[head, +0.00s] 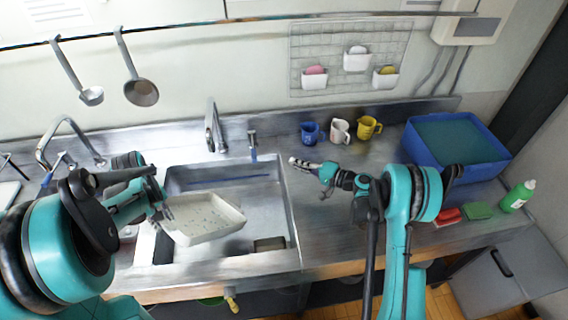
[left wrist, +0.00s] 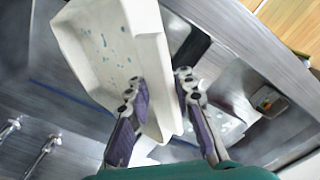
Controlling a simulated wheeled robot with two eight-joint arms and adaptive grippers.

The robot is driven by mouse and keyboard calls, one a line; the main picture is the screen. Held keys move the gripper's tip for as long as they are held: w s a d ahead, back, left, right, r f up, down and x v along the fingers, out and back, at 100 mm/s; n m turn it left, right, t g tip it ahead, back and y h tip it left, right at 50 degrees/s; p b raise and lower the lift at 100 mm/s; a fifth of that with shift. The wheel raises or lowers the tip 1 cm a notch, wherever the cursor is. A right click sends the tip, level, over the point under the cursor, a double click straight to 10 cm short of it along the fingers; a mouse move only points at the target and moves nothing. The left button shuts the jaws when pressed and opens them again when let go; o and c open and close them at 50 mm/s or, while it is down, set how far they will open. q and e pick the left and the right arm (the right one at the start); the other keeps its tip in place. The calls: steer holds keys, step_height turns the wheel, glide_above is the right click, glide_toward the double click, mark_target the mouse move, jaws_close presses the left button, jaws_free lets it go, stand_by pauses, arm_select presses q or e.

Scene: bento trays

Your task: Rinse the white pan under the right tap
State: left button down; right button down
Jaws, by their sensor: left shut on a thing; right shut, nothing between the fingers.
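The white pan (head: 208,222) is over the right sink basin (head: 268,205), tilted, with small specks on its inside. In the left wrist view the pan (left wrist: 95,50) shows blue specks. My right gripper (head: 296,161) is shut and empty above the counter, right of the basin.
Another tap (head: 62,135) stands at the left. Blue, white and yellow mugs (head: 340,130) stand at the back of the counter. A blue bin (head: 460,155), a green bottle (head: 517,197) and a green sponge (head: 478,211) are at the right. Ladles hang above the left side.

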mark_target(166, 228)
arm_select(q)
steer(key=shift+s+d, duration=0.65)
steer(key=shift+s, duration=0.15)
steer(key=shift+s+d, duration=0.6)
steer(key=shift+s, duration=0.2)
steer(key=shift+r, duration=0.1)
steer(key=s+d+r+p, duration=0.3)
steer(key=s+r+p, duration=0.1)
stand_by(0.6)
stand_by(1.1)
